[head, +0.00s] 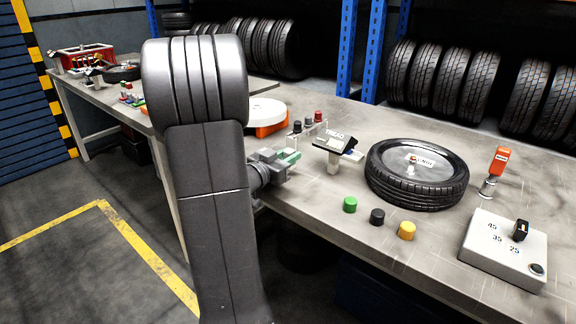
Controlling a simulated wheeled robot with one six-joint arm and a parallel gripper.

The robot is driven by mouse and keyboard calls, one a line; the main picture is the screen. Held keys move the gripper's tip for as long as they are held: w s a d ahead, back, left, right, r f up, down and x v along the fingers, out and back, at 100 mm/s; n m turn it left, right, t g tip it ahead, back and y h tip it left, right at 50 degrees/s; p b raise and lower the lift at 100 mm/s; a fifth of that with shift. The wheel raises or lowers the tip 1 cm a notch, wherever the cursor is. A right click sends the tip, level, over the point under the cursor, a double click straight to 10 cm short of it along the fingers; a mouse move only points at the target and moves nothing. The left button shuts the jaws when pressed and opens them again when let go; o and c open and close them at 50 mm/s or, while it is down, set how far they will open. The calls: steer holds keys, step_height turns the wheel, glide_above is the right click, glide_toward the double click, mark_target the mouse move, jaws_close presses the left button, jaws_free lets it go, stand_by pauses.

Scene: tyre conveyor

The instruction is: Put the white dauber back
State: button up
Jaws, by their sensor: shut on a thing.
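My gripper (289,158) is at the near edge of the workbench, left of the tyre display. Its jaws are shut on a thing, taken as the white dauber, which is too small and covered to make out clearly. A green part shows at the fingertips. Behind the gripper, a small dauber rack (308,131) stands on the bench. It holds a black-topped dauber (297,126) and a red-topped dauber (318,116). The gripper is in front of the rack and apart from it.
A display unit (338,142) stands right of the rack. A tyre (417,193) lies flat beyond it. Green (350,204), black (377,216) and yellow (407,230) buttons line the front edge. An orange-and-white round thing (266,115) is behind the gripper. A control box (505,250) is at right.

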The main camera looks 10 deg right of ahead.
steer(key=shift+f, duration=0.95)
steer(key=shift+f, duration=0.1)
steer(key=shift+f, duration=0.15)
steer(key=o, duration=1)
steer(key=shift+r, duration=0.4)
steer(key=v, duration=1.2)
steer(key=shift+f, duration=0.15)
